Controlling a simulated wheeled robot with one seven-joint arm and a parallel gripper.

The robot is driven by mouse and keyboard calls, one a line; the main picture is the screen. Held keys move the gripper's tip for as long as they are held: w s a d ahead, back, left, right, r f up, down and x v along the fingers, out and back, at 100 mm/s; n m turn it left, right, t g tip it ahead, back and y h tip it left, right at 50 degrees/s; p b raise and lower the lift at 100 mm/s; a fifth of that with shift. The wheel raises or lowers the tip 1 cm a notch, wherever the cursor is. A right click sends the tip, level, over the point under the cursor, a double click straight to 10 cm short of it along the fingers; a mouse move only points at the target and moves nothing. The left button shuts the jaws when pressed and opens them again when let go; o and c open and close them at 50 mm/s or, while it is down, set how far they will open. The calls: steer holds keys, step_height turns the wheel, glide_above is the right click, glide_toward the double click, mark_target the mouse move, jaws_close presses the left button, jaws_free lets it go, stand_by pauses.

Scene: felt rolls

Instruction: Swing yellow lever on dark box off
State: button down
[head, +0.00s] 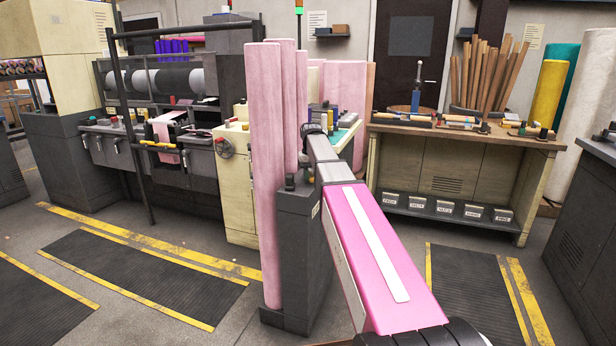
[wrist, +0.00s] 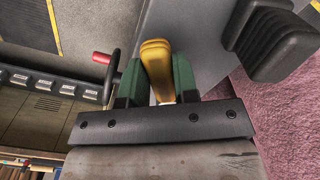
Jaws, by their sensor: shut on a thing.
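The yellow lever (wrist: 157,62) shows in the wrist view between the green fingers of my gripper (wrist: 156,80), which is shut on it. Its rounded end points up the picture, and its lower part is hidden between the fingers. The grey face of the dark box (wrist: 195,32) lies behind it. In the head view the dark box (head: 297,245) stands upright beside the pink felt rolls. My arm reaches over its right side there, and I cannot make out the lever in that view.
A black ribbed part (wrist: 272,42) is right of the lever, and a red-tipped black handle (wrist: 101,58) is left. Tall pink felt rolls (head: 266,180) stand against the box's left side. A workbench (head: 450,130) stands behind on the right. Floor mats (head: 140,275) lie to the left.

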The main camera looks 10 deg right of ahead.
steer(key=d+n, duration=0.1)
steer(key=n, duration=0.1)
steer(key=shift+w+d+n, duration=0.15)
steer(key=shift+d+n, duration=0.2)
steer(key=shift+n, duration=0.05)
steer(key=n, duration=0.1)
steer(key=d+n, duration=0.1)
steer(key=shift+w+d+n, duration=0.15)
steer(key=shift+w+n, duration=0.15)
steer(key=shift+n, duration=0.1)
steer(key=shift+w+d+n, duration=0.3)
steer(key=shift+n, duration=0.55)
steer(key=shift+w+d+n, duration=0.3)
steer(key=shift+d+n, duration=0.05)
steer(key=shift+n, duration=0.45)
steer(key=shift+w+d+n, duration=0.3)
steer(key=shift+n, duration=0.55)
steer(key=c, duration=0.9)
jaws_free()
step_height(320, 180, up, 11)
steer(key=shift+f, duration=0.1)
